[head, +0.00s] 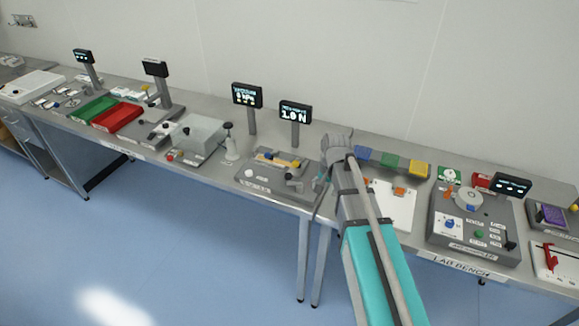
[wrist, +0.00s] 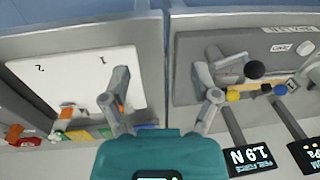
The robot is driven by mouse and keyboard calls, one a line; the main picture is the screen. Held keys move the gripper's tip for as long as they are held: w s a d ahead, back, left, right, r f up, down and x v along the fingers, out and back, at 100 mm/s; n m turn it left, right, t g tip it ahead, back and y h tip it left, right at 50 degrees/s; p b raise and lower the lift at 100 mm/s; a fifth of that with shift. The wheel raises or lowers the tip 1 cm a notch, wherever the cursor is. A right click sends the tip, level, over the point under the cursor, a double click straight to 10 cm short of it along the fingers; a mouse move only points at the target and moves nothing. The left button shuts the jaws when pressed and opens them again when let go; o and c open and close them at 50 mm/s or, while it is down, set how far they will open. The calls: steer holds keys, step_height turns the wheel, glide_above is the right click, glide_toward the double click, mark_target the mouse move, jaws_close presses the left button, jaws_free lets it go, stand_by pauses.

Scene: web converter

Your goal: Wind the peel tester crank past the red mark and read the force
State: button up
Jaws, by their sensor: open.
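The peel tester (head: 262,183) is a grey block on the bench left of my arm. Its crank (head: 291,175) has a dark knob at its right end. In the wrist view, which is upside down, the tester (wrist: 197,47) lies to the right, with the crank's black knob (wrist: 255,69) beyond my right finger. I cannot make out the red mark.
A white board (wrist: 75,75) with orange clips lies on the other side of the gripper. Blue, green and yellow blocks (head: 390,161) stand behind it. A second display (head: 247,96) stands left of the force display. A grey machine with a dial (head: 468,199) stands farther right.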

mark_target(289, 174)
steer(key=w+a+r+m+p, duration=0.2)
steer(key=w+a+r+p, duration=0.3)
steer(key=w+a+r, duration=0.2)
steer(key=w+a, duration=0.2)
steer(key=a, duration=0.1)
steer(key=shift+w+a+r+m+y+p, duration=0.2)
steer(key=shift+w+m+y+p, duration=0.1)
steer(key=shift+m+y+p, duration=0.1)
steer(key=shift+f+b, duration=0.25)
steer(key=shift+b, duration=0.05)
steer(key=f+b, duration=0.4)
steer(key=w+a+f+b, duration=0.1)
steer(key=f+b, duration=0.3)
steer(key=a+f+b, duration=0.1)
steer(key=f+b, duration=0.4)
steer(key=shift+w, duration=0.2)
steer(key=shift+c, duration=0.3)
jaws_close()
